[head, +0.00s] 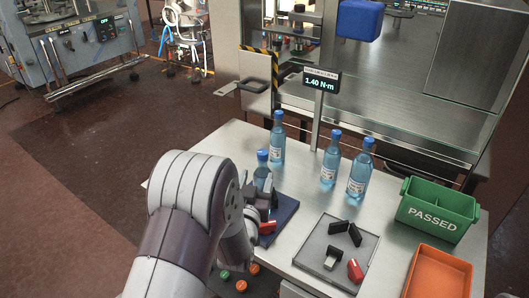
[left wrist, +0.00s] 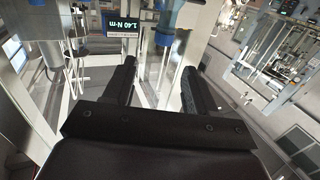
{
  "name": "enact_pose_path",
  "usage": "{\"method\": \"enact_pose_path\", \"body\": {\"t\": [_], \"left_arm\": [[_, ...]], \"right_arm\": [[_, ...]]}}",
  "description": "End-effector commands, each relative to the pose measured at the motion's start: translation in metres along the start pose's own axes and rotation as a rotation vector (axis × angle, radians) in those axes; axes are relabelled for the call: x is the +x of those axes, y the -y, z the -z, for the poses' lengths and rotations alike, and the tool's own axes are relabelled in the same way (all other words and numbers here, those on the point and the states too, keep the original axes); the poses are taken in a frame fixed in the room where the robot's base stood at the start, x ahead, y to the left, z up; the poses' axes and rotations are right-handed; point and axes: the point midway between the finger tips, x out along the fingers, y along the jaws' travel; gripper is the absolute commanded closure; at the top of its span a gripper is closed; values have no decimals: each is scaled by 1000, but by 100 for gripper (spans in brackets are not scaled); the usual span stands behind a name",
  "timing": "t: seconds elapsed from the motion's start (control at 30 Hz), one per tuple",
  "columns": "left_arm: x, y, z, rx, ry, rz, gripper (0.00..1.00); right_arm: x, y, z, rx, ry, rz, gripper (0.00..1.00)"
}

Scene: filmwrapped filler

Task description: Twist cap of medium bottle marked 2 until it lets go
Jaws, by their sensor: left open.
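Four blue bottles with blue caps stand on the steel table: a tall one (head: 277,142) at the back, two at the right, (head: 330,160) and (head: 359,174), and a lower-looking one (head: 262,174) by my left gripper. Their label marks are too small to read, so I cannot tell which is number 2. My left gripper (head: 263,197) is over the dark blue mat, in front of the lower-looking bottle and hiding its bottom part. In the left wrist view the left gripper (left wrist: 158,82) has its fingers apart with nothing clearly between them. My right gripper is not seen.
A torque display (head: 320,82) on a post reads 1.40 N·m. A grey tray (head: 312,262) holds black and red pieces. A green PASSED bin (head: 436,208) and an orange tray (head: 437,274) stand at the right. A blue box (head: 360,18) hangs above the back.

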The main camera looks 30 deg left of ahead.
Motion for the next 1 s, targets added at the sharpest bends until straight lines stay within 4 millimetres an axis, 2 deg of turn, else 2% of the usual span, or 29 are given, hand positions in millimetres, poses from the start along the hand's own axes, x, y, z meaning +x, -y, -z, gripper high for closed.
{"method": "enact_pose_path", "body": {"t": [0.2,0.4,0.6,0.87,0.9,0.97,1.0], "left_arm": [[55,1,3,1,-1,2,44],[97,1,2,1,0,2,44],[115,1,1,1,0,3,44],[117,1,0,1,0,3,44],[117,1,0,1,0,3,47],[117,1,0,1,0,3,66],[117,1,0,1,0,3,79]], "right_arm": [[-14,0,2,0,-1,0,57],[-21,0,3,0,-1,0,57],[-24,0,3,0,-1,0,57],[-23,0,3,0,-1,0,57],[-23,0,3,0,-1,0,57],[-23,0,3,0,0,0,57],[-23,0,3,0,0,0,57]]}}
